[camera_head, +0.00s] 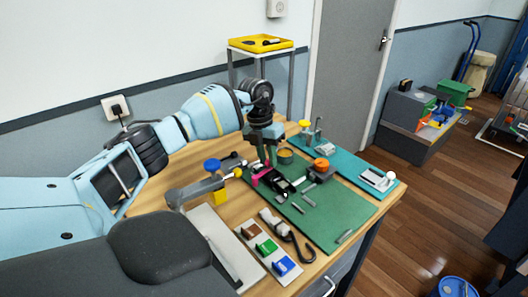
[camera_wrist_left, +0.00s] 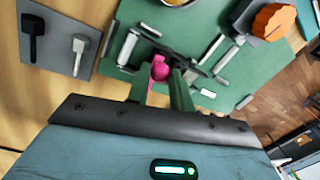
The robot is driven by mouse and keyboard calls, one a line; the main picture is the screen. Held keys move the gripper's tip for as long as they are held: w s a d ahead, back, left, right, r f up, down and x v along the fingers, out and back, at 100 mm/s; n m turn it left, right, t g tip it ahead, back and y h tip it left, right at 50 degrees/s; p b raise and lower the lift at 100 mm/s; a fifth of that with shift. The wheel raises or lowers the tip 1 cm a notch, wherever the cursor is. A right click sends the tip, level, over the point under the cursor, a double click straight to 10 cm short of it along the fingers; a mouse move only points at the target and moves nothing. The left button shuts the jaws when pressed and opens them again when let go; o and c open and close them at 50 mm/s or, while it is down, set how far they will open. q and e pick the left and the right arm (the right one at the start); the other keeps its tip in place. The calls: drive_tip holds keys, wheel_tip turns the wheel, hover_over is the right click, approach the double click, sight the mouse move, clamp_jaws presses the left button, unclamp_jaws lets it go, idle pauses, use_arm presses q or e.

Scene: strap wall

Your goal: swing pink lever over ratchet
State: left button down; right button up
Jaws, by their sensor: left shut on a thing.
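The pink lever (camera_wrist_left: 160,71) shows in the left wrist view as a round pink knob on a pink strip, between the two green fingers of my left gripper (camera_wrist_left: 165,85). The fingers are shut on it. In the head view my left gripper (camera_head: 265,155) points down over the green mat, and part of the pink lever (camera_head: 260,184) shows below it. The dark ratchet (camera_head: 280,184) lies on the mat just beside the lever; its details are too small to tell, and the gripper partly hides the area. My right gripper is not in view.
The green mat (camera_head: 335,210) lies on a wooden table. An orange knob (camera_head: 320,164) stands right of the ratchet, and a blue-topped clamp (camera_head: 211,166) stands left. A board with coloured switches (camera_head: 265,247) and a black hook (camera_head: 300,240) lie in front.

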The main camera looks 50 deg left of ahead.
use_arm(q)
drive_tip(key=shift+d+r+m, duration=0.15)
drive_tip(key=shift+d+m, duration=0.15)
drive_tip(key=shift+m, duration=0.3)
drive_tip(key=c, duration=1.3)
unclamp_jaws()
drive_tip(key=shift+d, duration=0.1)
drive_tip(key=shift+o, duration=0.2)
drive_tip(key=r, duration=0.2)
drive_tip(key=a+r, duration=0.1)
drive_tip(key=r, duration=0.4)
drive_tip(key=shift+a+r, duration=0.25)
drive_tip(key=shift+r, duration=0.05)
drive_tip(key=shift+f, duration=0.1)
